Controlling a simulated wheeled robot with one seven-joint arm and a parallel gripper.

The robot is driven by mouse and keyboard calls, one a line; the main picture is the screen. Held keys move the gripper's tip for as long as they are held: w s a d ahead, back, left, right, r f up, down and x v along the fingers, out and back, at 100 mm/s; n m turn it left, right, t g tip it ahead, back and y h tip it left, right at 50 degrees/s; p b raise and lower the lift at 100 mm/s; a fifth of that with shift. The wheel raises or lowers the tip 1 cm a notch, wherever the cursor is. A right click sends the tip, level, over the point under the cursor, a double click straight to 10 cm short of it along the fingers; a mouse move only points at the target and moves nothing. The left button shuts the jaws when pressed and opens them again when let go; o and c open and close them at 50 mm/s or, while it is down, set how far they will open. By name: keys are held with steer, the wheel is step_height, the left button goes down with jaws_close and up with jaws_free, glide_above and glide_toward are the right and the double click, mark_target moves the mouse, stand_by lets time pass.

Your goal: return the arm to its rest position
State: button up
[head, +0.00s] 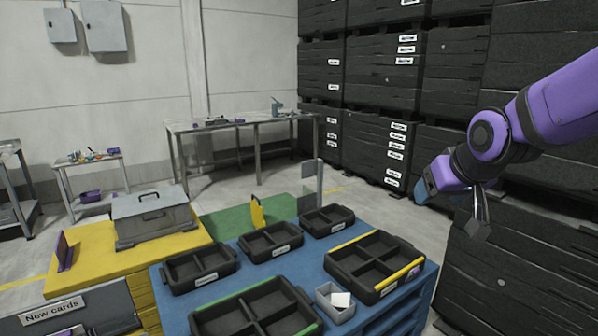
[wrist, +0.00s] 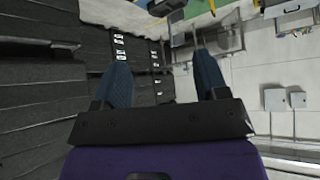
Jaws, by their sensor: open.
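My arm, purple and black, reaches in from the right edge of the head view, in the air to the right of the blue table (head: 400,308). My gripper (head: 428,190) is at its end, in front of the black stacked crates. In the wrist view my gripper (wrist: 160,65) has its two blue fingers well apart with nothing between them. It touches nothing that I can see.
Black trays (head: 192,283) and a small grey box (head: 334,315) stand on the blue table. A lidded grey box (head: 150,215) sits on a yellow surface at left. Tall black crates (head: 395,85) fill the back right, behind my arm. Grey workbenches (head: 235,125) stand by the wall.

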steer(key=s+d+r+g, duration=0.1)
steer(key=s+d, duration=0.1)
steer(key=s, duration=0.8)
steer(key=s+d+r+m+g, duration=0.1)
steer(key=s+d+r, duration=0.1)
steer(key=s, duration=0.9)
steer(key=shift+s+r+g+h, duration=0.25)
steer(key=shift+r+g+h, duration=0.05)
steer(key=shift+g+h, duration=0.1)
